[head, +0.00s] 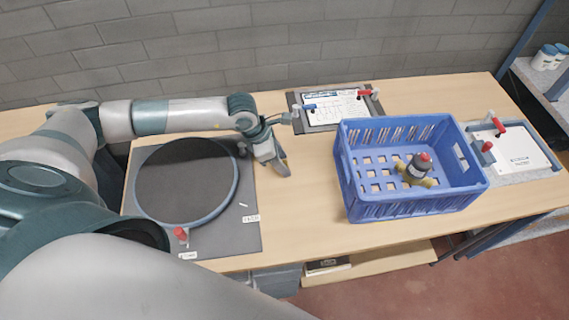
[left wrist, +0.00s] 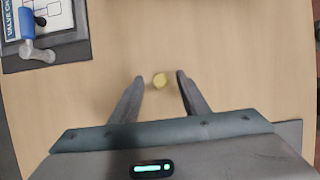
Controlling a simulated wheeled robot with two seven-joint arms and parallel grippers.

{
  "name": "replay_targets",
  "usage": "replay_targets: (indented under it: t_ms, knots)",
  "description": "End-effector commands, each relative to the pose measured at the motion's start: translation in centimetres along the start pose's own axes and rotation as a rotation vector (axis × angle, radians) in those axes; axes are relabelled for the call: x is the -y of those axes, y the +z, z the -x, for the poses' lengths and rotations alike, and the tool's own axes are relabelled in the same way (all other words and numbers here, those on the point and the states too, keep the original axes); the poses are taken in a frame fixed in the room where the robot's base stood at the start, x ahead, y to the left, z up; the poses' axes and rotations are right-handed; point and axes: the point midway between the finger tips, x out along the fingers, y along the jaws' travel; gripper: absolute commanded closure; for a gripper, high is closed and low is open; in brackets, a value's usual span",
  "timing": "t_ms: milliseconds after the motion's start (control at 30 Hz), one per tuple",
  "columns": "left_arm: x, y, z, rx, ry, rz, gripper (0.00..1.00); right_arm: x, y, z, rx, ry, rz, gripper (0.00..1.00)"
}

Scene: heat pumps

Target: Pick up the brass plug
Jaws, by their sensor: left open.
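The left gripper is open and empty, pointing down at the table. In the head view my left gripper (head: 279,165) is between the dark round plate and the blue crate; I cannot make out the plug there. My right gripper is not in view.
A dark mat (head: 235,238) bears a round plate (head: 187,182). A valve board (head: 335,107) lies at the back and another board (head: 520,150) at the right. Bare table lies around the plug.

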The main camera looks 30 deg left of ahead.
Motion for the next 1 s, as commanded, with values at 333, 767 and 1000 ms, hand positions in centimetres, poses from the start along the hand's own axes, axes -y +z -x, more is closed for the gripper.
replay_targets:
  t_ms: [333,767,1000]
  knots:
    - [0.0,0.0,0.0,0.0,0.0,0.0,0.85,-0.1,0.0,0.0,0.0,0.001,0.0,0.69]
    - [-0.1,0.1,0.2,0.001,0.001,0.0,1.0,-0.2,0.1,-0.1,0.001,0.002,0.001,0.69]
    - [-0.1,0.8,1.7,0.003,0.003,-0.002,1.0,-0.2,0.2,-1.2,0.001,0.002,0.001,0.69]
